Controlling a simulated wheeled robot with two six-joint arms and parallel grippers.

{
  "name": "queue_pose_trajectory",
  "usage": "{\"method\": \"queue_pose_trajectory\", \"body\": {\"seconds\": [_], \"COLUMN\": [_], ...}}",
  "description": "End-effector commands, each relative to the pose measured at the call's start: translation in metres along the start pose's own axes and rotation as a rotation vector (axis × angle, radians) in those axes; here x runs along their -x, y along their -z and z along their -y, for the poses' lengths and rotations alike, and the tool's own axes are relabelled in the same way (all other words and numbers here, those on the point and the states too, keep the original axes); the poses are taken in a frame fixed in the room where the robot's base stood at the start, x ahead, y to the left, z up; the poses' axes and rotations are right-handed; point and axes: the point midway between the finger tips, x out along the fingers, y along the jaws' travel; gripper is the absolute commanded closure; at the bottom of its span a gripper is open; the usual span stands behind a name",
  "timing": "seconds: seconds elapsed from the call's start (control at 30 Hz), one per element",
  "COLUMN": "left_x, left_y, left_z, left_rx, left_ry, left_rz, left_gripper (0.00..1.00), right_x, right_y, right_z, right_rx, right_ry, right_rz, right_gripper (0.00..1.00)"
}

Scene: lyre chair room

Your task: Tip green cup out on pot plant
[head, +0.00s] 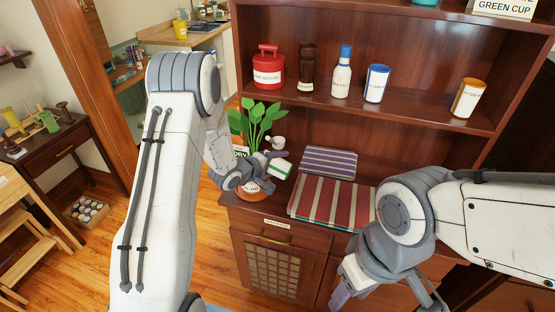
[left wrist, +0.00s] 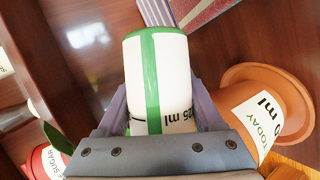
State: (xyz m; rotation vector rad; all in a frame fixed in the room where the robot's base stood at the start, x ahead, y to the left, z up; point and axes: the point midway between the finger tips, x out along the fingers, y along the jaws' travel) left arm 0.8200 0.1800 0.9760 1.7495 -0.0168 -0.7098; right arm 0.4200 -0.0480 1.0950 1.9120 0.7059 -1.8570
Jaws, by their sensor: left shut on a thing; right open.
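My left gripper (head: 266,168) is shut on a white cup with green bands (left wrist: 160,75). In the head view this cup (head: 281,166) is partly hidden by the gripper and looks tilted, beside the pot plant. The plant's green leaves (head: 257,120) rise behind my left gripper. Its terracotta pot (head: 252,192) stands on the cabinet's left end, partly covered by the gripper. In the left wrist view the pot (left wrist: 285,95) with its "TODAY" label is right of the cup. I cannot see into the cup. My right gripper (head: 385,297) is open and empty, low in front of the cabinet.
A striped cloth (head: 335,203) lies right of the plant. The shelf above holds a red canister (head: 268,68), a brown grinder (head: 307,68), a bottle (head: 342,73) and two jars. A "GREEN CUP" sign (head: 503,8) is at top right. Wooden floor shows at left.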

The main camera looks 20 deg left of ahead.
Motion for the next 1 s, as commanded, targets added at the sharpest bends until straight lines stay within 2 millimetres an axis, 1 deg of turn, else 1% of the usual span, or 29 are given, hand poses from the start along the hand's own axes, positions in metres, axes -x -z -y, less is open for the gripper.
{"method": "queue_pose_trajectory", "body": {"seconds": [0.07, 0.13, 0.27, 0.6, 1.0], "left_x": [-0.002, 0.000, 0.000, 0.004, 0.004], "left_y": [0.000, 0.001, 0.001, 0.003, 0.002], "left_z": [0.004, 0.000, 0.001, -0.006, -0.006], "left_rx": [0.024, 0.044, 0.054, 0.147, 0.170], "left_ry": [-0.008, -0.018, -0.023, -0.061, -0.071], "left_rz": [0.010, 0.018, 0.023, 0.063, 0.076], "left_gripper": [0.90, 0.90, 0.90, 0.90, 0.90], "right_x": [0.000, 0.007, 0.007, 0.026, 0.027], "right_y": [0.000, 0.000, 0.000, 0.001, 0.002], "right_z": [0.000, 0.001, 0.001, 0.002, 0.002], "right_rx": [0.000, 0.000, 0.000, 0.000, 0.000], "right_ry": [0.000, 0.000, 0.000, 0.000, 0.000], "right_rz": [0.000, 0.000, 0.000, 0.000, 0.000], "right_gripper": [0.50, 0.50, 0.50, 0.50, 0.50]}}
